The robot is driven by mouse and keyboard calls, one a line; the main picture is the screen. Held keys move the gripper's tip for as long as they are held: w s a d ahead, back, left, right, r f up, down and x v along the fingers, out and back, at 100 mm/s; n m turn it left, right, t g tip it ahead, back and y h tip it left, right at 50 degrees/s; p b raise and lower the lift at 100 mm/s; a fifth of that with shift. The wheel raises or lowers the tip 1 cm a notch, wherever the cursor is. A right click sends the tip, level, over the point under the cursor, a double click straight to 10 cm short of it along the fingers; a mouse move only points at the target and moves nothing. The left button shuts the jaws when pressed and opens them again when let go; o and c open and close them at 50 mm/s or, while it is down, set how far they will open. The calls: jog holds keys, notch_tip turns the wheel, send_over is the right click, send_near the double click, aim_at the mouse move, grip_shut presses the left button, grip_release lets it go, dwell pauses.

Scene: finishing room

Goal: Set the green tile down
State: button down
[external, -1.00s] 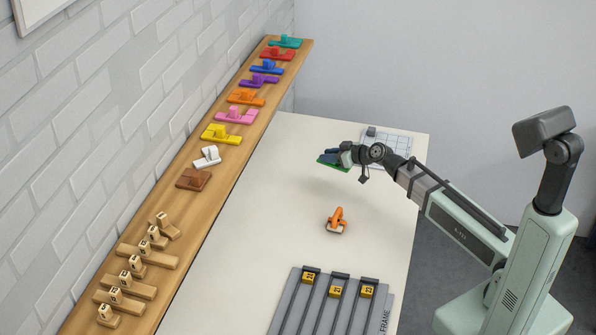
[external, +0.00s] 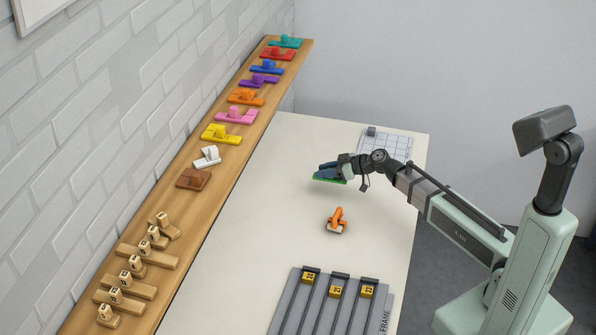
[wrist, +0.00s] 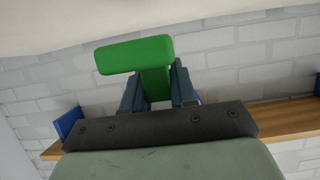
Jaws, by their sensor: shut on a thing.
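The green tile (external: 330,180) is held in my gripper (external: 331,168) above the white table, toward its far part. In the wrist view the green tile (wrist: 136,55) shows as a wide bar with a stem, and the two dark fingers of my gripper (wrist: 158,85) are shut on that stem. In the external view the fingers hide part of the tile. I cannot tell exactly how high the tile is above the table.
A wooden shelf (external: 215,178) along the brick wall bears several coloured tiles and numbered wooden pieces. An orange-handled object (external: 336,222) lies mid-table. A grey frame (external: 290,308) with yellow pieces is in front. A white gridded plate (external: 397,145) lies behind the arm. Table left of my gripper is clear.

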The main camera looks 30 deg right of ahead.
jog(key=shift+f, duration=1.9)
jog(key=shift+f, duration=0.6)
jog(key=c, duration=0.9)
grip_release()
jog(key=shift+r, duration=0.6)
jog(key=v, duration=1.2)
